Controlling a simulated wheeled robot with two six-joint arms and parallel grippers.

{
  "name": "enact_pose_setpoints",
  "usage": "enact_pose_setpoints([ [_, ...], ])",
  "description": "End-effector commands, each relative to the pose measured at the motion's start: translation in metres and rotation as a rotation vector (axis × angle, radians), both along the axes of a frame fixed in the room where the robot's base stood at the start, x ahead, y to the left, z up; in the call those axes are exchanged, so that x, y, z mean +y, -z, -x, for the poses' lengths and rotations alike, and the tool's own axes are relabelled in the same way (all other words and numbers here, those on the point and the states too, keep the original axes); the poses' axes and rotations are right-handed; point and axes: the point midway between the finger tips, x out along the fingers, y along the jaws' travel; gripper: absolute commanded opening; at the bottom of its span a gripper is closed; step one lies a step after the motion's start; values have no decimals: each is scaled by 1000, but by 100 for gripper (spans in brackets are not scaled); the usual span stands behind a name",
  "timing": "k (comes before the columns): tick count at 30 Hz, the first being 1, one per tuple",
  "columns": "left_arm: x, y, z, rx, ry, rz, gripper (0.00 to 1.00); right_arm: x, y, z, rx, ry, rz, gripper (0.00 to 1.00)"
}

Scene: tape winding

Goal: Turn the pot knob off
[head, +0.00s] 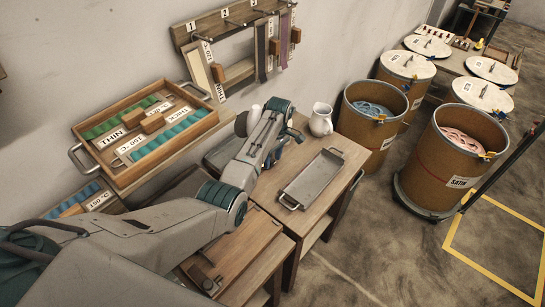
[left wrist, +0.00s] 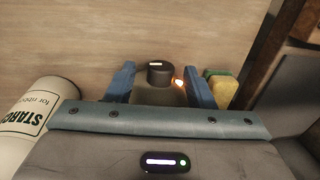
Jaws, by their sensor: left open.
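The knob (left wrist: 160,73) is a short, dark round piece with a pale mark on its top, in the left wrist view. Whether the fingers are level with the knob is unclear. In the head view my left gripper (head: 292,132) is over the wooden bench beside the wall, and my arm hides the knob. The pot's body cannot be made out. My right gripper is not in view.
A white starch bottle (left wrist: 28,112) lies left of the gripper, and a yellow-green sponge (left wrist: 221,88) is just right of it. In the head view a white jug (head: 321,119) and a metal tray (head: 312,178) stand on the bench. Drums (head: 457,165) stand farther right.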

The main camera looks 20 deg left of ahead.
Motion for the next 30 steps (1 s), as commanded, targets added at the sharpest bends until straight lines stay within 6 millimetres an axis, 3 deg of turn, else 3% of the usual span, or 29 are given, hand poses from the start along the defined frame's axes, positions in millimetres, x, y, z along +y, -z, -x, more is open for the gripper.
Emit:
enact_pose_setpoints([
  [4,0,7,1,0,0,0,48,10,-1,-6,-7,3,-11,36],
  [11,1,8,1,0,0,0,48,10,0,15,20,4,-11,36],
  [18,0,8,2,0,0,0,5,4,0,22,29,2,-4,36],
  [23,1,6,2,-10,0,4,4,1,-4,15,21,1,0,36],
  [30,2,3,6,-127,-1,47,4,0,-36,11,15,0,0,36],
])
